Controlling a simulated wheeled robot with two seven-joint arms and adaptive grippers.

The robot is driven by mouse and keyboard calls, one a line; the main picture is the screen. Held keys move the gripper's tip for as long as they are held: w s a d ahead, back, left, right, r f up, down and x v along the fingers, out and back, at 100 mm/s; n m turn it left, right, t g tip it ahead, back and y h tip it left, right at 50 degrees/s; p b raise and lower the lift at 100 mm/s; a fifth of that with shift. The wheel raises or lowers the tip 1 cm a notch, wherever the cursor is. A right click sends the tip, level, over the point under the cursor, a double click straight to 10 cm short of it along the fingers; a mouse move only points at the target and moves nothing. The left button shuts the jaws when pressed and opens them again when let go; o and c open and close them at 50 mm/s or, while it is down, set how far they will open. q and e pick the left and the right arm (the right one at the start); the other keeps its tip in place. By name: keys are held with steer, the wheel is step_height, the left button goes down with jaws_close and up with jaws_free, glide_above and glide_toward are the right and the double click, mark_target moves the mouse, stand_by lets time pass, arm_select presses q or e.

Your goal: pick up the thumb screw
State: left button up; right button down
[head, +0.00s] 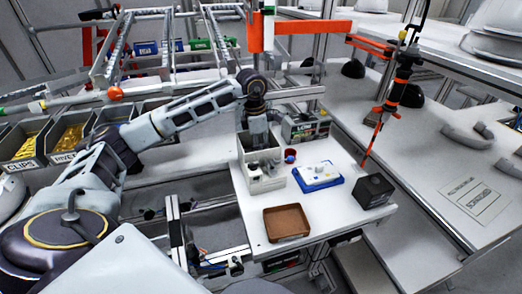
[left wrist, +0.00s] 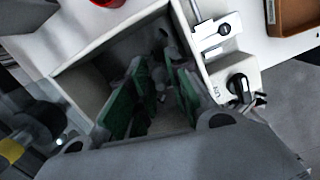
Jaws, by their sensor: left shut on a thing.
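My left gripper (head: 260,143) reaches down into an open pale bin (head: 243,160) on the white bench; its fingertips are hidden by the bin wall in the head view. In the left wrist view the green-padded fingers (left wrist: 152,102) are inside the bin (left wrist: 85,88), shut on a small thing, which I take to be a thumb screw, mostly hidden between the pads. Several small grey pieces show dimly at the bin's bottom, too dark to tell apart. My right gripper is in neither view.
A pale fixture with a black knob (left wrist: 238,86) adjoins the bin. A brown tray (head: 286,223), a blue-edged tray (head: 330,184), a red cup (head: 290,155) and a black box (head: 374,190) are on the bench. An orange-black tool (head: 395,92) hangs at right.

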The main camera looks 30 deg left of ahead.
arm_select(q)
step_height(320, 180, up, 8)
steer(key=shift+f+b, duration=0.25)
steer(key=shift+b, duration=0.15)
steer(key=shift+r, duration=0.55)
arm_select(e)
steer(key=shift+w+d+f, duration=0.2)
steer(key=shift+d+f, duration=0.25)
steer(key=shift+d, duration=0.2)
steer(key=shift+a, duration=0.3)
